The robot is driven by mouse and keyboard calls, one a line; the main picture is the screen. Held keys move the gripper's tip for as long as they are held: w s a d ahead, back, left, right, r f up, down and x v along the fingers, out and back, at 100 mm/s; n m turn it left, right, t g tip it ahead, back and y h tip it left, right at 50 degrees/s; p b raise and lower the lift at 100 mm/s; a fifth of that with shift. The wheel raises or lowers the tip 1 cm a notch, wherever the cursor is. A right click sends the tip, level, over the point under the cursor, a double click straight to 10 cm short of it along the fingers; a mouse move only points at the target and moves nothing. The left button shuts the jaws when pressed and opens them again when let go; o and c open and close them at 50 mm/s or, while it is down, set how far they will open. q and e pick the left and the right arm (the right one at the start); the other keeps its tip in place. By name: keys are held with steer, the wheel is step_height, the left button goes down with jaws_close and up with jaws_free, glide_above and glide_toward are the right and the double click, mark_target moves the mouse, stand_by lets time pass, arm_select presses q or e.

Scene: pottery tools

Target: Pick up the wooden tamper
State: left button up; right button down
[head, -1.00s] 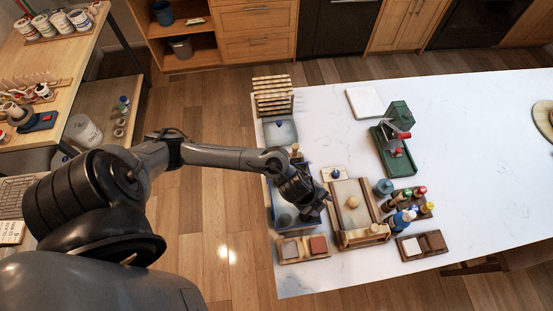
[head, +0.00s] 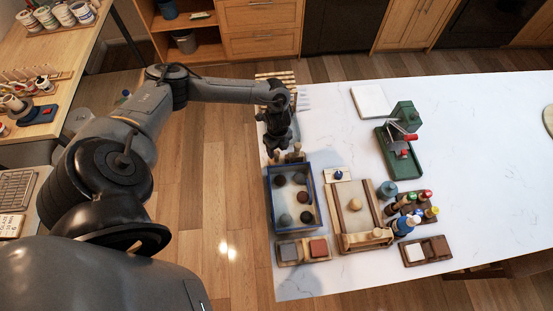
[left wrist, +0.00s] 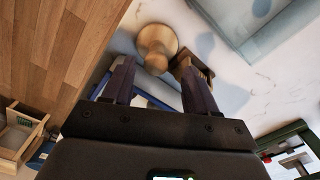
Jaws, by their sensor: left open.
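The wooden tamper (left wrist: 155,48), a pale turned piece with a round end and a narrower neck, shows in the left wrist view just beyond the fingertips. A darker wooden piece (left wrist: 194,68) stands beside it, near the right finger. My left gripper (head: 280,150) is open and points down at the back end of the blue-rimmed box; it also shows in the left wrist view (left wrist: 154,82). Nothing is held between its fingers. In the head view two small wooden pieces (head: 296,153) show by the fingertips, partly hidden, and I cannot tell which is the tamper. My right gripper is out of view.
The blue-rimmed box (head: 317,195) holds several dark and grey balls. Right of it are a wooden board frame (head: 345,225) and a bottle rack (head: 410,205). A green press (head: 398,150) stands farther back. The table's left edge is close to the gripper.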

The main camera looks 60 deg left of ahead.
mark_target(276, 153)
arm_select(q)
steer(key=shift+s+f+p, duration=0.15)
steer(key=shift+f+p, duration=0.15)
steer(key=shift+f, duration=1.15)
steer(key=shift+s+f+p, duration=0.15)
steer(key=shift+f+p, duration=0.1)
steer(key=shift+f, duration=1.15)
steer(key=shift+c, duration=0.5)
jaws_close()
